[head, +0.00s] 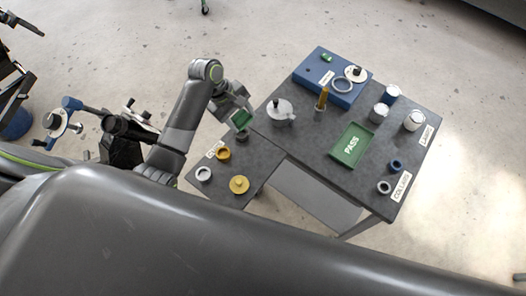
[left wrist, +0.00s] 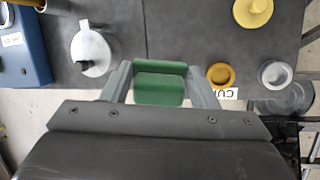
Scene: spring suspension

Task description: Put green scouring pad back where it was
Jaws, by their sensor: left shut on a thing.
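The green scouring pad (head: 241,119) is a small green block. It is held in my left gripper (head: 238,112), over the near-left edge of the grey table in the head view. In the left wrist view the pad (left wrist: 160,88) sits between the two grey fingers, which are shut on its sides. I cannot tell how high it is above the surface. My right gripper is not in view.
The lower grey table (head: 216,192) holds a yellow ring (head: 223,154), a white ring (head: 203,174) and a yellow disc (head: 239,185). The larger table has a green PASS tray (head: 351,146), a blue box (head: 316,73) and a grey lidded pot (head: 281,112).

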